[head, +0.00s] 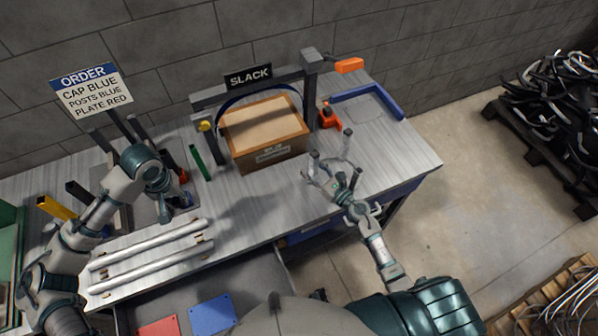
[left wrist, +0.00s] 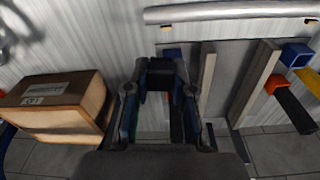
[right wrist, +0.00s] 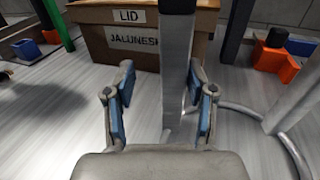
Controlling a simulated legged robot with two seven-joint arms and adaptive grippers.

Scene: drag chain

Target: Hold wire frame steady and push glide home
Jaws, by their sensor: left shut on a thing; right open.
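A grey wire frame (head: 345,163) stands on the bench at centre right, with upright legs on a curved base tube. It also shows in the right wrist view, with a thick upright leg (right wrist: 178,70) at the centre. My right gripper (head: 346,188) is open at the frame, its blue-padded fingers (right wrist: 163,105) on either side of that leg.
A cardboard box (head: 263,135) stands under the SLACK beam (head: 248,78). Two pale rails (head: 150,245) lie at the front left.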

